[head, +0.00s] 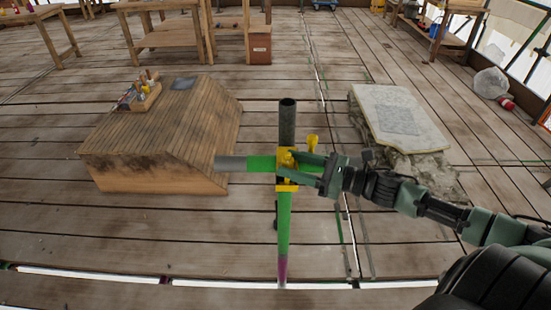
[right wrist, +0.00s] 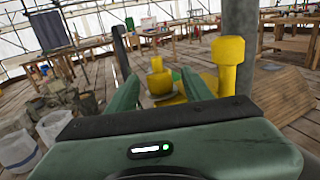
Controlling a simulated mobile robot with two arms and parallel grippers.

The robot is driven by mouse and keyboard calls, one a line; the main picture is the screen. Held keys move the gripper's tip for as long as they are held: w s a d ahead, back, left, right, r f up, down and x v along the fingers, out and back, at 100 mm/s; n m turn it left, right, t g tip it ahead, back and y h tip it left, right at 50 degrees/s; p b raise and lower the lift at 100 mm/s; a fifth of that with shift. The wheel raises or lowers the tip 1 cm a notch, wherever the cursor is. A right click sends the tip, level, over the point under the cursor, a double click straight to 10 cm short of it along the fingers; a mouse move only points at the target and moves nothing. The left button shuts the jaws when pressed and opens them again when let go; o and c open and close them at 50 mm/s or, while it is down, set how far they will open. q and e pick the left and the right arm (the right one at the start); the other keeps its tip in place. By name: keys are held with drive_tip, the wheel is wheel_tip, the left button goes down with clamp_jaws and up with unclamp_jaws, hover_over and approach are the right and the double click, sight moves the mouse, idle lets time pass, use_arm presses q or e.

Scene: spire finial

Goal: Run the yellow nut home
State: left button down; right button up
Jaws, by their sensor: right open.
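A yellow coupler (head: 287,184) sits where an upright pole (head: 284,225), green and purple below and grey (head: 288,120) above, meets a level green and grey tube (head: 245,163). My right gripper (head: 301,168) is at the coupler's right side with open fingers. In the right wrist view, a yellow nut-like piece (right wrist: 158,82) shows between the fingertips; I cannot tell whether they touch it. A second yellow knobbed piece (right wrist: 229,62) stands upright to the right of the fingers, and it also shows in the head view (head: 312,141). My left gripper is not in view.
A sloped wooden block (head: 165,130) with a small tray of items (head: 139,95) stands left of the pole. A stone block with a pale slab (head: 397,117) is to the right, behind my right arm. Wooden benches stand at the back. The plank floor between is mostly clear.

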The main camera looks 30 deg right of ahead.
drive_tip(key=x, duration=0.3)
drive_tip(key=shift+w+a, duration=0.15)
drive_tip(key=shift+w, duration=0.05)
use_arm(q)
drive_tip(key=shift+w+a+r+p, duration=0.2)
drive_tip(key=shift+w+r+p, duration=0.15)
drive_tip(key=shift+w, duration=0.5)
use_arm(e)
drive_tip(key=shift+w+a, duration=0.35)
drive_tip(key=shift+f, duration=0.1)
clamp_jaws()
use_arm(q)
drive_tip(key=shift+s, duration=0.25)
